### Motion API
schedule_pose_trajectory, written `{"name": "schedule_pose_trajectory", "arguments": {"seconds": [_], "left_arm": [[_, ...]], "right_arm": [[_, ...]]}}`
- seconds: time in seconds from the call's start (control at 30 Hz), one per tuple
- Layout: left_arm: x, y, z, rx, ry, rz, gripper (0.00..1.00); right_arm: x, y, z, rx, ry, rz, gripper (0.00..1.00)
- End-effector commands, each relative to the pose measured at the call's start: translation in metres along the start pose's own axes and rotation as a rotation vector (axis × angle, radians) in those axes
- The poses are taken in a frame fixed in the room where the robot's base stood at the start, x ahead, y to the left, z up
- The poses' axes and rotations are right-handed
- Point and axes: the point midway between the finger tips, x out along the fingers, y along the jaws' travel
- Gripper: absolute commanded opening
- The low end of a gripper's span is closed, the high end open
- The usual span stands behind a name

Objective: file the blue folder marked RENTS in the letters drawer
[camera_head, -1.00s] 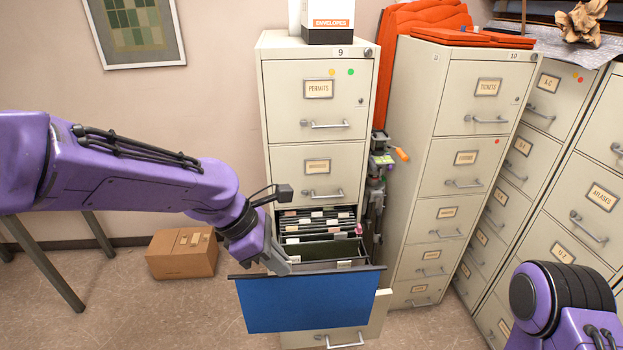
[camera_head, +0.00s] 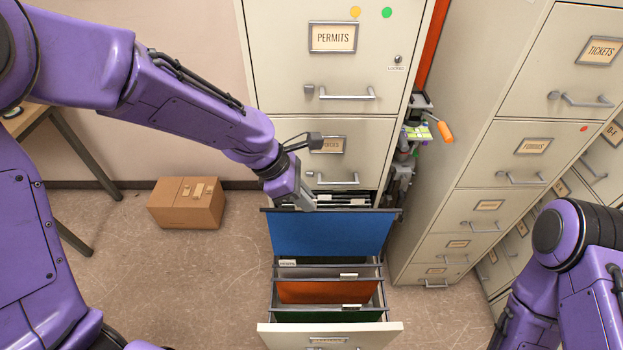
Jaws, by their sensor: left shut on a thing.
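A blue folder (camera_head: 330,233) hangs from my left gripper (camera_head: 306,203), which is shut on its top edge near the left end. The folder is upright above the open drawer (camera_head: 265,336), across its back part. The drawer holds a green folder (camera_head: 330,316), an orange folder (camera_head: 325,291) and other hanging files with small tabs. The label on the drawer front is too small to read, and no RENTS marking shows on the blue folder. My right arm is at the lower right; its gripper is out of view.
The cabinet (camera_head: 320,85) with the PERMITS drawer rises behind the open drawer. A second cabinet (camera_head: 515,150) stands close on the right, with clutter (camera_head: 418,133) in the gap between. A cardboard box (camera_head: 187,203) sits on the floor at left, beside clear floor.

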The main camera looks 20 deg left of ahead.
Motion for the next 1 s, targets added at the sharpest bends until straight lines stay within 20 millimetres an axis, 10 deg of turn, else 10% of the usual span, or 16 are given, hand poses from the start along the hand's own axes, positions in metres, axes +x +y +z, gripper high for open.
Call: {"name": "schedule_pose_trajectory", "arguments": {"seconds": [1.0], "left_arm": [[0.037,-0.001,-0.02,0.003,-0.01,0.01,0.0]], "right_arm": [[0.006,-0.001,0.003,0.0,0.0,0.0,0.43]]}}
